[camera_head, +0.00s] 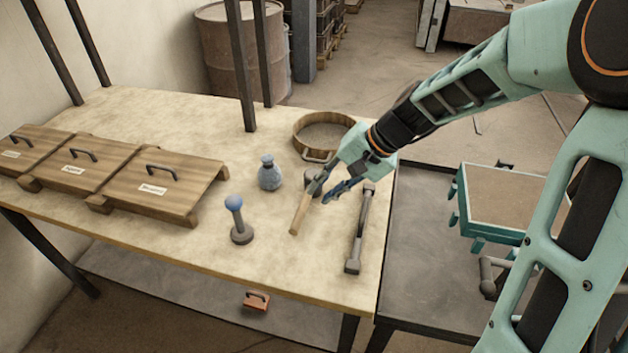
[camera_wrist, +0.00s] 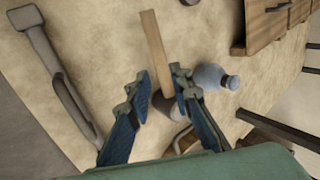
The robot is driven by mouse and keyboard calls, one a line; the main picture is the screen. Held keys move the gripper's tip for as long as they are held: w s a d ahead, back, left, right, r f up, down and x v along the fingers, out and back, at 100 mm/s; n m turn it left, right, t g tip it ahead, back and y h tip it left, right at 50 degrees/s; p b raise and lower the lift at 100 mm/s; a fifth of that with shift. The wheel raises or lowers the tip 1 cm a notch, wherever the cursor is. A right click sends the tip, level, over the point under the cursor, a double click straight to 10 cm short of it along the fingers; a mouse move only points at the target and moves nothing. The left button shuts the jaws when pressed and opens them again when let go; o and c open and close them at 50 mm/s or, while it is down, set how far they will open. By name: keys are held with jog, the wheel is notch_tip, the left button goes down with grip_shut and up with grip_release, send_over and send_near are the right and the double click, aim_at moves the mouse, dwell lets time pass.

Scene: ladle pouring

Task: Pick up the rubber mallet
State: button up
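The rubber mallet (camera_head: 301,211) lies on the wooden table, with a light wooden handle and a dark grey head. In the head view the handle points toward the front, and my gripper partly hides the head. My gripper (camera_head: 321,192) is low over the mallet's head end. In the wrist view, the mallet's handle (camera_wrist: 157,45) runs up between the fingers and its head sits lower, between them. My gripper (camera_wrist: 161,80) is open there, with its two blue-padded fingers on either side of the mallet. I cannot tell whether either finger touches it.
A long grey metal tool (camera_head: 360,228) lies close right of the mallet. A blue-grey bottle (camera_head: 269,173) and a blue-topped stand (camera_head: 237,218) are to the left. Lidded wooden boxes (camera_head: 160,188) fill the table's left side.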

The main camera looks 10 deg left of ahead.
aim_at(306, 204)
jog(key=x, duration=0.9)
jog(key=shift+b, duration=0.35)
jog(key=shift+r, duration=0.1)
grip_shut()
